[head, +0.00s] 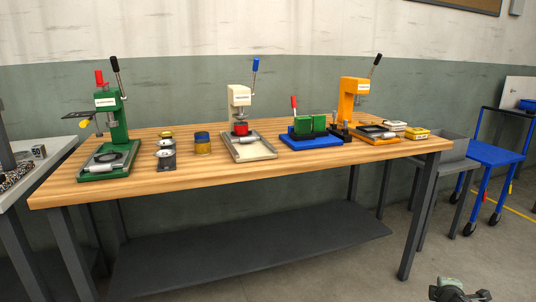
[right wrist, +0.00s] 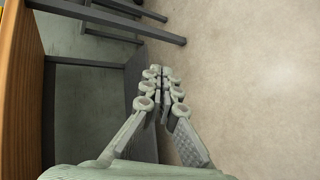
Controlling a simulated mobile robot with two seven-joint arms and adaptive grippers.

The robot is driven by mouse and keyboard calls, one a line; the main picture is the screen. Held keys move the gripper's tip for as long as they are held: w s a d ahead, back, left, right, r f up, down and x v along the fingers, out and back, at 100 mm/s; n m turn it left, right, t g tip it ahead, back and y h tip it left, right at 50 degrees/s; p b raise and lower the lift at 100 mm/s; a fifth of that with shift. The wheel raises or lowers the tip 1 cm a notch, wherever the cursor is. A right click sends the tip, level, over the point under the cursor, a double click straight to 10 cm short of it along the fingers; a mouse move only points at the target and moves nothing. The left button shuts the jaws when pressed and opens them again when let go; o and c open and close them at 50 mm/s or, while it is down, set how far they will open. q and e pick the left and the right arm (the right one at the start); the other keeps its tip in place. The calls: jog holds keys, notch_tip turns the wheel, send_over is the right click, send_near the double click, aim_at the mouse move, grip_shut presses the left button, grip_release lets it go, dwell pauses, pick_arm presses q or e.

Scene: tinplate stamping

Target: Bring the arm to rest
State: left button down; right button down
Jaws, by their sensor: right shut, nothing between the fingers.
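My right gripper (right wrist: 161,78) is shut and empty in the right wrist view, its fingers together over the floor beside the table. My left gripper is in neither view.
On the table stand a green press (head: 118,125), a cream press (head: 239,98) and an orange press (head: 350,102), with a blue fixture (head: 312,141) between the last two. A grey bin (head: 447,153) and a blue cart (head: 495,154) stand right. Floor in front is clear.

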jog(key=s+a+f+m+g, duration=0.1)
jog(key=s+f+m+g, duration=0.15)
jog(key=s+f, duration=0.65)
jog(key=s+f+m+g+y, duration=0.1)
jog(key=s+f+m+g, duration=0.15)
jog(key=s, duration=1.25)
jog(key=s+a+f+m+g, duration=0.1)
jog(key=s+f+m+g, duration=0.15)
jog(key=s+f, duration=0.75)
jog(key=s+a+f+m+y, duration=0.1)
jog(key=s+a+m+y, duration=0.1)
jog(key=a, duration=0.9)
jog(key=s+a+f+m+y, duration=0.2)
jog(key=s+a, duration=0.3)
jog(key=a, duration=0.6)
jog(key=shift+a+f+g, duration=0.25)
jog(key=shift+a+g, duration=0.1)
jog(key=shift+a, duration=0.05)
